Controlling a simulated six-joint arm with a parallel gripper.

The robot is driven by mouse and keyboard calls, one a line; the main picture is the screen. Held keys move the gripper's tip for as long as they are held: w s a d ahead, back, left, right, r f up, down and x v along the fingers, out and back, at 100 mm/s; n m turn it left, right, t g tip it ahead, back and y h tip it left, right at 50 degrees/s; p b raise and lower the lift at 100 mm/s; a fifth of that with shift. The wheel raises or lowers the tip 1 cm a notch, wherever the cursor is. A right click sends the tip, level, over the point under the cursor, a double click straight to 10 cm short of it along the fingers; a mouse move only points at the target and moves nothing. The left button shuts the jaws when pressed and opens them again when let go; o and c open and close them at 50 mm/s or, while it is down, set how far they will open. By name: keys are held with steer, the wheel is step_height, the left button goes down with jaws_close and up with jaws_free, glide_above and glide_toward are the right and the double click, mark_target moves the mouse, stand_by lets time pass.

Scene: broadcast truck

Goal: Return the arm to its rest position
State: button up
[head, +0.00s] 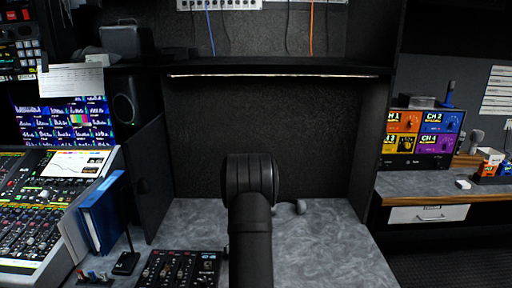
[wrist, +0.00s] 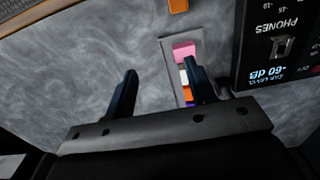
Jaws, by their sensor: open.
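My arm (head: 250,215) rises in the middle of the head view, in front of the desk. Its end is hidden behind the arm's own links there. In the wrist view my gripper (wrist: 162,74) has its two dark fingers wide apart, with no object held between them. Below the fingers is a grey marbled worktop. A narrow grey tray (wrist: 168,60) with pink, white, orange and purple pieces lies under and beside the right finger. That finger covers part of it; I cannot tell whether they touch.
A black unit marked PHONES (wrist: 281,50) stands right of the gripper in the wrist view. An orange piece (wrist: 178,5) lies at the top edge. The head view shows a mixing console (head: 40,205), blue binder (head: 103,213), black panel (head: 180,268) and shelf (head: 270,68). The desk's right part is mostly clear.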

steer(key=s+d+r, duration=0.3)
steer(key=d+r, duration=0.2)
steer(key=d, duration=0.2)
steer(key=a+f+n, duration=0.1)
steer(key=a+n, duration=1.7)
steer(key=a, duration=1.7)
steer(key=shift+w+f, duration=0.3)
steer(key=shift+f, duration=0.1)
steer(key=shift+o, duration=0.4)
steer(key=o, duration=1)
steer(key=s+r+m+t+y, duration=0.1)
steer(key=s+r+m+t, duration=0.15)
steer(key=r+m, duration=0.45)
steer(key=s+r+m+t+y, duration=0.1)
steer(key=s+r+m+t, duration=0.2)
steer(key=m, duration=0.8)
step_height(320, 180, down, 9)
steer(key=w+a+g, duration=0.1)
steer(key=w+a, duration=0.1)
steer(key=shift+a, duration=0.35)
